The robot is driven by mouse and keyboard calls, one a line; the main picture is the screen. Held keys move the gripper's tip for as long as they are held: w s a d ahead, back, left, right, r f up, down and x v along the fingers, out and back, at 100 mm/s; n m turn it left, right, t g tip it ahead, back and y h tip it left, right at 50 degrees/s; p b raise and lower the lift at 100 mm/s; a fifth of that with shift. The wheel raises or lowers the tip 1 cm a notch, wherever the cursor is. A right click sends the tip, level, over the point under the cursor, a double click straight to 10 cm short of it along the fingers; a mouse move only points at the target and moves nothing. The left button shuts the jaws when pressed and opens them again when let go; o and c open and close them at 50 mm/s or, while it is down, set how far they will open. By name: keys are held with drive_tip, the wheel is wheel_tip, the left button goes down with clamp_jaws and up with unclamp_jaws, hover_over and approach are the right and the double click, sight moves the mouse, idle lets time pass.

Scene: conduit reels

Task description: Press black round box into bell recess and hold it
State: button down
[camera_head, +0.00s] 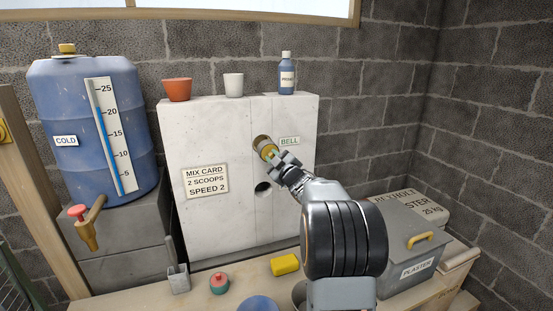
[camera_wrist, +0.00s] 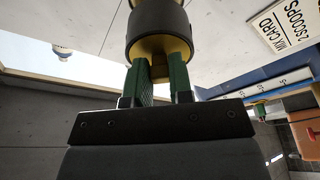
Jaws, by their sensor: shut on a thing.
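My gripper (camera_head: 274,157) is raised to the white wall panel (camera_head: 215,135), just left of the BELL label (camera_head: 289,142). In the wrist view its green fingers (camera_wrist: 161,80) are shut on the yellowish back part of the black round box (camera_wrist: 158,30). The box's wide black rim lies beyond the fingertips, towards the panel. In the head view a yellowish round shape shows at the bell recess (camera_head: 262,141), partly behind my gripper. I cannot tell how deep the box sits in the recess.
A dark round hole (camera_head: 263,188) lies lower in the panel. A terracotta pot (camera_head: 177,89), a white cup (camera_head: 233,85) and a blue bottle (camera_head: 287,76) stand on top. A yellow sponge (camera_head: 285,264) and a grey plaster bin (camera_head: 408,267) are on the bench below.

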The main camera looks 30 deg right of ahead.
drive_tip(key=shift+w+d+p, duration=0.25)
drive_tip(key=shift+w, duration=0.8)
drive_tip(key=shift+w+d+p, duration=0.2)
drive_tip(key=shift+w+p, duration=0.05)
drive_tip(key=shift+w, duration=0.75)
drive_tip(key=shift+w+d+p, duration=0.2)
drive_tip(key=shift+w, duration=0.7)
drive_tip(key=shift+w+d+p, duration=0.15)
drive_tip(key=shift+w, duration=0.7)
drive_tip(key=shift+w+d+p, duration=0.2)
drive_tip(key=shift+w, duration=0.7)
idle(3.3)
